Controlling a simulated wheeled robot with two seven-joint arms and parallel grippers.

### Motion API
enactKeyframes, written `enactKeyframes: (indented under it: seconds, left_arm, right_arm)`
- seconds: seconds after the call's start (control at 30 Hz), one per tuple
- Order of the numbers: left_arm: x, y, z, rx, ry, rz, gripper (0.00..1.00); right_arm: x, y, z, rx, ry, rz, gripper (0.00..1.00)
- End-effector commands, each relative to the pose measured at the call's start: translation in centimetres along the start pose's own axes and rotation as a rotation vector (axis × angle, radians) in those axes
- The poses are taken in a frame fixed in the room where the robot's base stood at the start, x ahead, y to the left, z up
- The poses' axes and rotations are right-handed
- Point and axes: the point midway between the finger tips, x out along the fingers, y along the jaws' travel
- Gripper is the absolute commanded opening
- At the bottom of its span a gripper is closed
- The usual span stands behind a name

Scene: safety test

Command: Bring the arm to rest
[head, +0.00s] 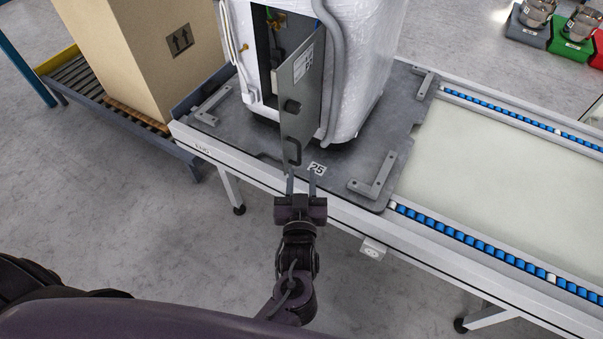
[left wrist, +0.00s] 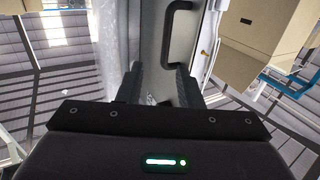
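My left gripper (head: 301,182) is over the near edge of the conveyor, just in front of the lower edge of an open grey door (head: 298,110). Its two fingers are apart with nothing seen between them. In the left wrist view the spread fingers (left wrist: 159,85) point toward the grey door (left wrist: 168,50), which has a dark handle (left wrist: 181,33). I cannot tell whether a finger touches the door. The door belongs to a white wrapped unit (head: 368,60) standing on a dark plate (head: 365,163). My right gripper is in neither view.
A conveyor (head: 490,165) with blue rollers runs to the right. A large cardboard box (head: 140,60) stands on a roller track (head: 85,85) at the left. Green (head: 572,38) and red holders are at the top right. Grey floor (head: 120,215) is open at the lower left.

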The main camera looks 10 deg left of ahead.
Motion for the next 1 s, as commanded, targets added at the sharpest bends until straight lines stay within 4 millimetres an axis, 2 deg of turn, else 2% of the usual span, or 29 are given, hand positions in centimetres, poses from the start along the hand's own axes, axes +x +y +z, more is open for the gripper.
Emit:
enactKeyframes:
  seconds: [0.37, 0.43, 0.5, 0.57, 0.67, 0.7, 0.77, 0.8, 0.9, 1.0]
  left_arm:
    - [0.0, 0.0, 0.0, 0.001, 0.000, 0.000, 0.33]
    - [0.0, 0.1, 0.5, 0.006, -0.009, 0.006, 0.33]
    - [-0.2, 0.2, 2.1, 0.022, -0.039, 0.025, 0.33]
    - [-0.5, 0.4, 4.6, 0.046, -0.087, 0.054, 0.33]
    - [-1.8, 0.6, 10.8, 0.099, -0.212, 0.120, 0.33]
    - [-2.6, 0.3, 13.7, 0.123, -0.274, 0.148, 0.33]
    - [-4.2, -0.2, 18.1, 0.158, -0.372, 0.189, 0.33]
    - [-5.4, -0.9, 20.9, 0.179, -0.437, 0.212, 0.33]
    - [-8.8, -2.9, 27.5, 0.226, -0.602, 0.262, 0.33]
    - [-13.0, -5.8, 33.3, 0.267, -0.771, 0.298, 0.33]
  right_arm:
    - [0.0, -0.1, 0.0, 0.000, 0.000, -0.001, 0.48]
    - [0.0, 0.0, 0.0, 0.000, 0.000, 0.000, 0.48]
    - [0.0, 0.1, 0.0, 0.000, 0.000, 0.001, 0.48]
    - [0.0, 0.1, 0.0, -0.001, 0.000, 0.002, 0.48]
    - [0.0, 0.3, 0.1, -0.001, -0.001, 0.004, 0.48]
    - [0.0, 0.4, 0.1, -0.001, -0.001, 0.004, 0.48]
    - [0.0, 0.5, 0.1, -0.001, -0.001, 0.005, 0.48]
    - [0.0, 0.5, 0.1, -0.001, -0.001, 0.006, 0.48]
    - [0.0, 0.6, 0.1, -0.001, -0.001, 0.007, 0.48]
    - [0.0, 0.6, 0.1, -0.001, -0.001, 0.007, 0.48]
